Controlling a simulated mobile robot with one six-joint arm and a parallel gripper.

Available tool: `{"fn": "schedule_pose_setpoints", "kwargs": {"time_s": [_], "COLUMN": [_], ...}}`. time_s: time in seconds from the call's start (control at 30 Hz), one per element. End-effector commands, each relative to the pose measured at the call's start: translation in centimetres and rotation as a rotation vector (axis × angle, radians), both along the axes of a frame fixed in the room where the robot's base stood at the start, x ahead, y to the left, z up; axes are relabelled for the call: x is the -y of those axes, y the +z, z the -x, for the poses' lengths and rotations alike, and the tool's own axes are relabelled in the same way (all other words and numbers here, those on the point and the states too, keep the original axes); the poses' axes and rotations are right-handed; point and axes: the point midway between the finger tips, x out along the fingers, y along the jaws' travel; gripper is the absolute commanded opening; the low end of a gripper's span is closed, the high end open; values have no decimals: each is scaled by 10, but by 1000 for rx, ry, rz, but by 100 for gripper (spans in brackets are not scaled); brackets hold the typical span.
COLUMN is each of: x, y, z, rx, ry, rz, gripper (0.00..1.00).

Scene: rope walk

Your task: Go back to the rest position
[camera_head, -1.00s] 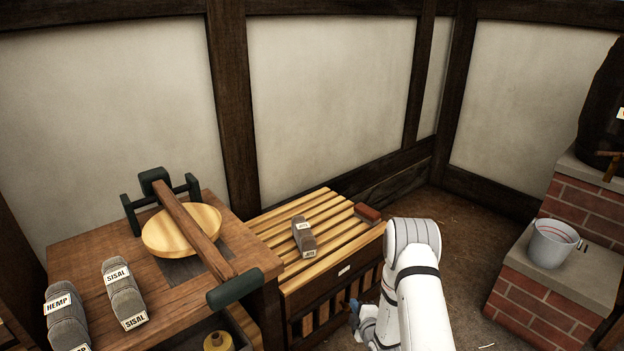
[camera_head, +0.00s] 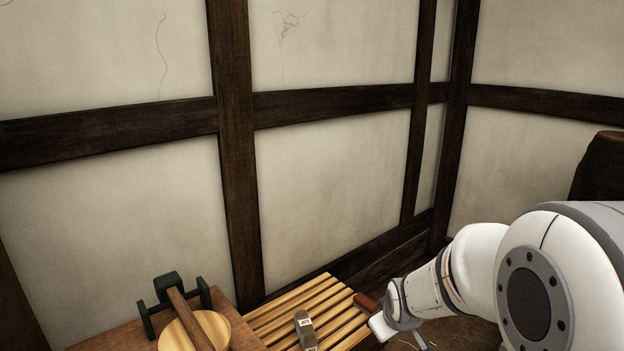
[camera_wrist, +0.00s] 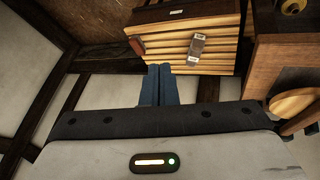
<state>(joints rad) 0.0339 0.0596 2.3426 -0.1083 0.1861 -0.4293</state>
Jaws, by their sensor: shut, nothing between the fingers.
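My gripper (camera_wrist: 160,72) shows in the wrist view as two blue fingers pressed together, with nothing between them. In that view the fingertips lie just below the edge of a slatted wooden rack (camera_wrist: 175,50). In the head view my white arm is raised at the lower right and reaches left towards the rack (camera_head: 270,318). The fingers cannot be made out there. A grey labelled bundle (camera_head: 304,328) lies on the slats, and it also shows in the wrist view (camera_wrist: 196,50). A red-brown block (camera_head: 366,303) sits at the rack's corner, close to my wrist.
A wooden bench with a clamp-like device (camera_head: 172,290) and a round pale disc (camera_head: 200,334) stands left of the rack. Timber-framed plaster walls (camera_head: 330,180) stand behind. A dark rounded object (camera_head: 603,165) is at the right edge. Free space lies above the rack.

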Motion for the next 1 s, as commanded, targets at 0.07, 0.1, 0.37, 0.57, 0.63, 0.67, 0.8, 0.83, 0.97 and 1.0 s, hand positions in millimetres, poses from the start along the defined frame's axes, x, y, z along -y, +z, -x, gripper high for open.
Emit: {"fn": "schedule_pose_setpoints", "kwargs": {"time_s": [0.07, 0.1, 0.37, 0.57, 0.63, 0.67, 0.8, 0.83, 0.97, 1.0], "x": [-2, -3, -13, -18, -18, -19, -19, -19, -19, -19], "y": [48, 64, 143, 165, 166, 166, 165, 165, 165, 165], "z": [31, 48, 152, 196, 202, 203, 204, 204, 203, 203], "rx": [-40, -66, -229, -301, -313, -314, -316, -316, -315, -315], "ry": [-73, -113, -347, -441, -452, -455, -457, -457, -456, -456], "rz": [-40, -61, -178, -219, -223, -223, -224, -224, -224, -224], "gripper": [0, 0, 0, 0, 0, 0, 0, 0, 0, 0]}}
